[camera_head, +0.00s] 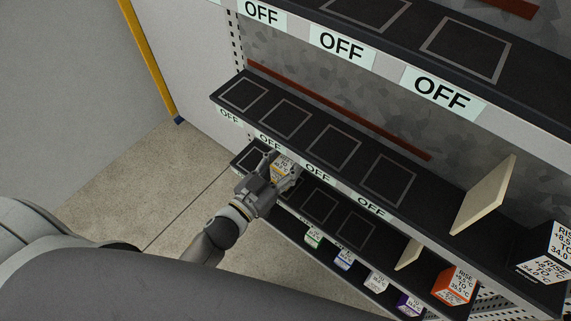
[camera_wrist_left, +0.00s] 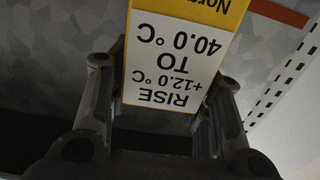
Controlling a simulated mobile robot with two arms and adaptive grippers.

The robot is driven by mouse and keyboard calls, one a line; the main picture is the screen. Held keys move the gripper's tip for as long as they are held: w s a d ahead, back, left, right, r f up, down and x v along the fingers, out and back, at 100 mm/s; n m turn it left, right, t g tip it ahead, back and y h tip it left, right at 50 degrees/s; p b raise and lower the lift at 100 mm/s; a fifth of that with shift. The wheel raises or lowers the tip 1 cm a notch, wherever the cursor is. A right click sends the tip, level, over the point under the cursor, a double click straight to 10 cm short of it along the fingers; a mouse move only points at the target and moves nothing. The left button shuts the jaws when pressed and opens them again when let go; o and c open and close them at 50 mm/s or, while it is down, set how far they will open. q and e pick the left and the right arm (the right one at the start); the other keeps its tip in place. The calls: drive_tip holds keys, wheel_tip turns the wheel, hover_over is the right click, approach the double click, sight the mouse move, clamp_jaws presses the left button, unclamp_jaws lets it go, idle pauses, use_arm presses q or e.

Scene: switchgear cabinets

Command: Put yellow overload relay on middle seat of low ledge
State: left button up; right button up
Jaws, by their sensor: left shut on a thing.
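The yellow overload relay (camera_head: 283,165), with a white label, is between the fingers of my left gripper (camera_head: 277,178). In the left wrist view the relay (camera_wrist_left: 180,62) fills the gap between both fingers, its label reading upside down. My left gripper is shut on it in front of the low ledge (camera_head: 338,219), a dark shelf with outlined square seats. The gripper and relay hide part of that ledge. My right gripper is out of view.
A wider shelf (camera_head: 312,135) with bare outlined seats and OFF labels overhangs the low ledge closely. A cream divider plate (camera_head: 484,195) and a black box (camera_head: 545,252) stand at its right. An orange box (camera_head: 455,285) stands lower right. Several small coloured boxes (camera_head: 345,259) line up below.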

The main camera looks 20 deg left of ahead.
use_arm(q)
drive_tip(key=shift+f, duration=0.65)
drive_tip(key=shift+f, duration=0.2)
drive_tip(key=o, duration=1.2)
drive_tip(key=shift+c, duration=0.2)
drive_tip(key=shift+s+r, duration=0.1)
drive_tip(key=shift+r, duration=0.1)
drive_tip(key=b+v, duration=0.2)
drive_tip(key=v, duration=1)
